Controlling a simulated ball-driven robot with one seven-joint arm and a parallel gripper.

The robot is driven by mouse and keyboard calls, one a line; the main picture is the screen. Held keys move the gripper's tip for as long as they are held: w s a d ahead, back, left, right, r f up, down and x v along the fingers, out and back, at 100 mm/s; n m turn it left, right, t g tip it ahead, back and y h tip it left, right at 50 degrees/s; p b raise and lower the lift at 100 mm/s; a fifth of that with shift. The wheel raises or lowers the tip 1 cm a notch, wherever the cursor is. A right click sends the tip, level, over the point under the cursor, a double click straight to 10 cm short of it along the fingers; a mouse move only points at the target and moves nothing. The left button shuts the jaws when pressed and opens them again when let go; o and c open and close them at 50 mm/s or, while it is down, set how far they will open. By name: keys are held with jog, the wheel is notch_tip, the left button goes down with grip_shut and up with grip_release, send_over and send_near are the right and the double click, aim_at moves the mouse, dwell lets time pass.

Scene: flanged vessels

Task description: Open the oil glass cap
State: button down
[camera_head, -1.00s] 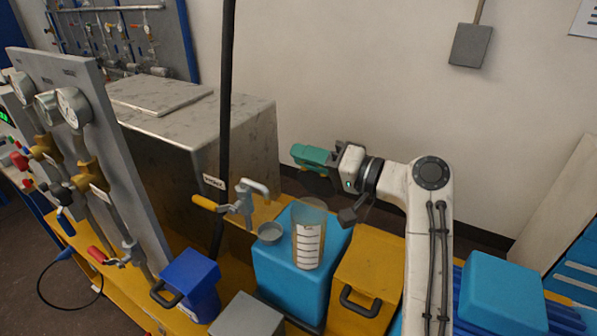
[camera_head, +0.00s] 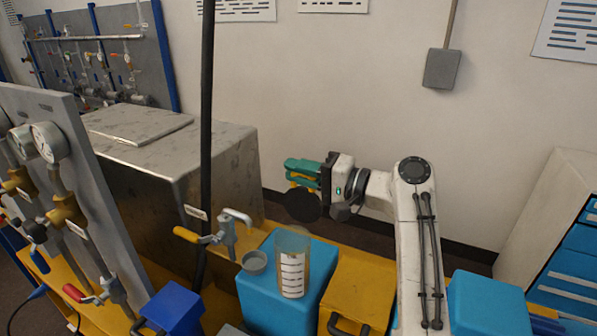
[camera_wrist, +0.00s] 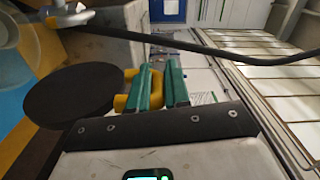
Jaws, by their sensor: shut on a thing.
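The oil glass (camera_head: 292,264) is a clear, brownish measuring cylinder with a white scale label. It stands upright on a blue box, and its top looks uncovered. My gripper (camera_head: 303,170) has green fingers shut on the yellow handle of a dark round cap (camera_head: 303,206). The cap is held above the glass, apart from it, with its disc face turned toward the head camera. In the wrist view, the green fingers (camera_wrist: 160,88) close around the yellow handle, and the dark cap (camera_wrist: 70,106) shows beside them.
A grey tap with a yellow handle (camera_head: 214,236) and a small grey bowl (camera_head: 255,262) are left of the glass. A black vertical hose (camera_head: 207,120) stands further left. A yellow box (camera_head: 358,292) stands right of the blue box (camera_head: 262,292).

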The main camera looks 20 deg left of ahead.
jog(key=c, duration=1.4)
grip_release()
jog(key=d+b, duration=0.1)
jog(key=d, duration=0.6)
jog(key=s+d+b, duration=0.1)
jog(key=d, duration=0.2)
jog(key=shift+d+b, duration=0.3)
jog(key=shift+d, duration=0.1)
jog(key=shift+f, duration=0.1)
